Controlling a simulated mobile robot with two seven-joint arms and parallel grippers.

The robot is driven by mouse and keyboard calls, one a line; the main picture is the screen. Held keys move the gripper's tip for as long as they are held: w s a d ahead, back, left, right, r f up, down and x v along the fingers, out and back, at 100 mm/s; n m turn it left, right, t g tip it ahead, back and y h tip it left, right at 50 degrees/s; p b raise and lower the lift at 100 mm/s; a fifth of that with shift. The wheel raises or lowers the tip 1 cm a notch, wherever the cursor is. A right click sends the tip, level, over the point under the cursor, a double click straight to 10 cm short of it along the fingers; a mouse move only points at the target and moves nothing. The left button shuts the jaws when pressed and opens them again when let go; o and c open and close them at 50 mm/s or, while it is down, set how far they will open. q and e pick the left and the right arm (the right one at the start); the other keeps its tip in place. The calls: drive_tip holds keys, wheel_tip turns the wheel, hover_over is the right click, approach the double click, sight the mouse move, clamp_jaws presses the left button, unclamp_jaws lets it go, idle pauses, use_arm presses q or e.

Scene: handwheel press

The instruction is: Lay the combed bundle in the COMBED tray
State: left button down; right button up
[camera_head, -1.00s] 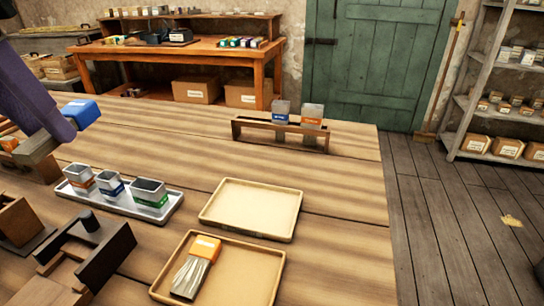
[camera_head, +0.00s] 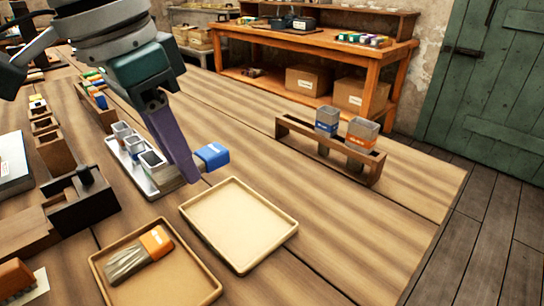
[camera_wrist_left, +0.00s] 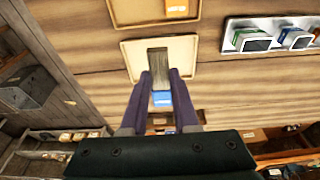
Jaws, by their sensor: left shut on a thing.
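My left gripper (camera_head: 188,172) is shut on a bundle with a blue band (camera_head: 212,156) and grey fibres, held above the table. In the head view it shows near the back left edge of the empty shallow tray (camera_head: 278,228). In the left wrist view the bundle (camera_wrist_left: 158,62) lies between the fingers (camera_wrist_left: 160,76), with the empty tray (camera_wrist_left: 186,50) behind it. A second shallow tray (camera_head: 200,287) in front holds a bundle with an orange band (camera_head: 155,241). I cannot read a COMBED label on either tray. My right gripper is not in view.
A pale tray of square cups (camera_head: 122,158) stands left of the empty tray, partly behind my gripper. A dark wooden block device (camera_head: 82,198) is further left. A wooden rack (camera_head: 333,158) with two banded cups stands at the back right. Bare table lies between.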

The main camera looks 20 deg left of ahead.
sight(205, 236)
use_arm(q)
drive_tip(key=x, duration=0.3)
drive_tip(key=s+b+x, duration=0.1)
drive_tip(key=x, duration=0.3)
drive_tip(key=s+b+x, duration=0.1)
drive_tip(key=x, duration=0.2)
drive_tip(key=shift+a+f, duration=0.25)
drive_tip(key=shift+f, duration=0.2)
drive_tip(key=shift+w+f, duration=0.1)
drive_tip(key=shift+f, duration=0.05)
drive_tip(key=shift+f, duration=0.15)
drive_tip(key=c, duration=0.7)
unclamp_jaws()
drive_tip(key=shift+o, duration=0.2)
